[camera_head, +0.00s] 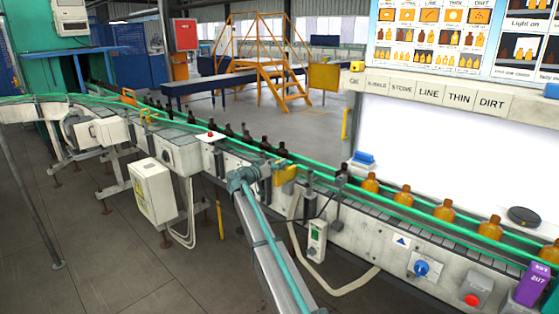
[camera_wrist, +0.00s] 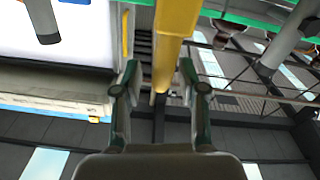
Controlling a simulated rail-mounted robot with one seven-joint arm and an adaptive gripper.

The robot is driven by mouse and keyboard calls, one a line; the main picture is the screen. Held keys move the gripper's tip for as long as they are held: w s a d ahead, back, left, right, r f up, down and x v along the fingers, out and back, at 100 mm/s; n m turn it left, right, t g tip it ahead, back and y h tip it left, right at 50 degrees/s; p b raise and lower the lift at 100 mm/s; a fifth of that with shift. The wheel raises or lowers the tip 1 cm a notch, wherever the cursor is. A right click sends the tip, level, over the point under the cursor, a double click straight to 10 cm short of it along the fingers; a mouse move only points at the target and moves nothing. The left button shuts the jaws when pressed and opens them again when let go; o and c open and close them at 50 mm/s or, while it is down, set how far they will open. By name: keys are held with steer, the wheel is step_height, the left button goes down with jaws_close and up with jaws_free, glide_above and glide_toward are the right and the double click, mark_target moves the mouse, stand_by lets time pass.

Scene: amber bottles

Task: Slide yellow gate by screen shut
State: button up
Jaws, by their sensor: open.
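A yellow bar (camera_wrist: 176,40), which looks like the gate, comes down from the top of the wrist view, its lower end between my gripper's fingers. My gripper (camera_wrist: 160,82) is open, with one finger on each side of the bar. I cannot tell whether either finger touches it. In the head view a yellow block (camera_head: 286,172) sits at the conveyor's near rail, left of the white screen (camera_head: 440,150); I cannot tell for sure that it is the same piece. My gripper is not clearly seen in the head view.
The conveyor (camera_head: 390,222) runs across the head view between green rails. Dark bottles (camera_head: 246,137) stand on its left part, and amber bottles (camera_head: 403,196) stand before the screen. A grey control box with a blue knob (camera_head: 421,268) and a purple holder (camera_head: 533,283) are at lower right.

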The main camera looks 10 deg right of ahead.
steer(key=shift+w+d, duration=0.3)
steer(key=shift+d, duration=0.05)
jaws_close()
